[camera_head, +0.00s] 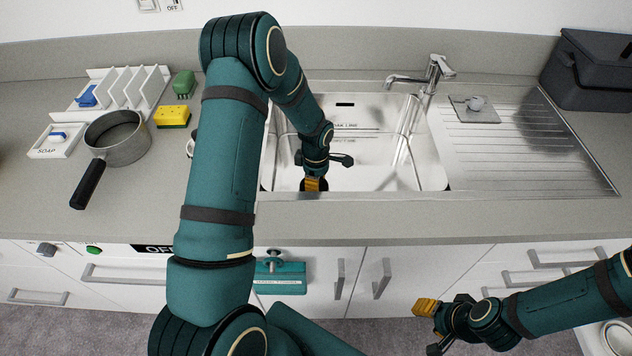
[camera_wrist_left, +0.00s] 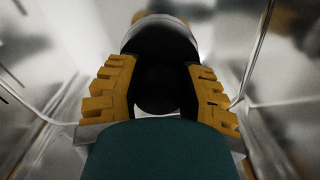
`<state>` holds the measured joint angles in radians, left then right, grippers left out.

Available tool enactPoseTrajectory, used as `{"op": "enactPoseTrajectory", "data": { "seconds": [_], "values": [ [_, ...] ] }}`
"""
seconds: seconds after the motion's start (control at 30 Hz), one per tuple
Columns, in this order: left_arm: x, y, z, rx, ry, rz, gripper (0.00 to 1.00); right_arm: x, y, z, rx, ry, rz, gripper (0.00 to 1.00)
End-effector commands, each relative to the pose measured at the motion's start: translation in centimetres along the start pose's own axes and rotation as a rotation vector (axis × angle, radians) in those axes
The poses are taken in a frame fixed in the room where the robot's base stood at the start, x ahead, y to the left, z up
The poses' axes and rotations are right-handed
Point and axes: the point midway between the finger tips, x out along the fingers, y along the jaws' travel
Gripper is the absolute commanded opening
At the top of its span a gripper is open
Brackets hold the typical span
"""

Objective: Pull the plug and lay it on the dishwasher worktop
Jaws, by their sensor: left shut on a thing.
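The grey worktop (camera_head: 150,205) lies left of the sink.
A pot (camera_head: 118,137) with a black handle, a soap tray (camera_head: 56,142), a white rack (camera_head: 132,90), a sponge (camera_head: 172,117) and a green brush (camera_head: 184,84) stand left. The faucet (camera_head: 437,68) is behind the sink. A grey box (camera_head: 590,68) stands at far right.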

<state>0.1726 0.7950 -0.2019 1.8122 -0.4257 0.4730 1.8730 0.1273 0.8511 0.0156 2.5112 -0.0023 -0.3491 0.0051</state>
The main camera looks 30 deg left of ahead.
Motion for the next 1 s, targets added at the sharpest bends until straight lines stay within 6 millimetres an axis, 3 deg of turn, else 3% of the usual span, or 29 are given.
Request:
{"op": "enactPoseTrajectory", "data": {
  "seconds": [0.6,1.0],
  "values": [
    [-0.4,0.0,0.0,0.001,0.000,0.000,0.00,-0.1,0.0,0.1,0.001,-0.002,0.000,0.47],
    [-3.0,0.0,0.0,0.000,0.000,0.001,0.00,-1.5,-0.6,-0.1,0.001,-0.002,0.000,0.47]
  ]
}}
